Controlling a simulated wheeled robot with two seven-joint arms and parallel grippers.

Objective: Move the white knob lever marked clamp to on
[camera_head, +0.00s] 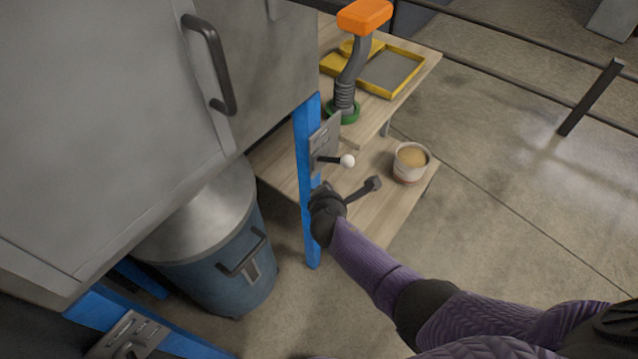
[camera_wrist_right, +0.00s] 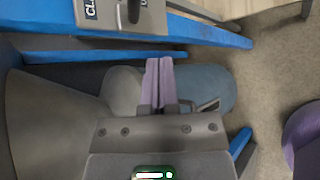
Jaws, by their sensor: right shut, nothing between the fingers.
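The white knob lever (camera_head: 346,161) sticks out to the right from a grey metal plate (camera_head: 325,140) on a blue post. In the right wrist view, a plate (camera_wrist_right: 150,20) shows the letters "CL" beside a dark lever shaft at the top edge; the rest of the label is cut off. My right gripper (camera_wrist_right: 159,68) is shut and empty, its pale purple fingers together, apart from that plate. In the head view its dark body (camera_head: 326,216) is by the post, below the white knob, and its fingertips are hidden. My left gripper is not in view.
The blue post (camera_head: 312,240), a grey cabinet (camera_head: 110,120) and a blue bin (camera_head: 225,275) stand left. Wooden shelves behind hold a bowl (camera_head: 410,162) and yellow tray (camera_head: 405,90).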

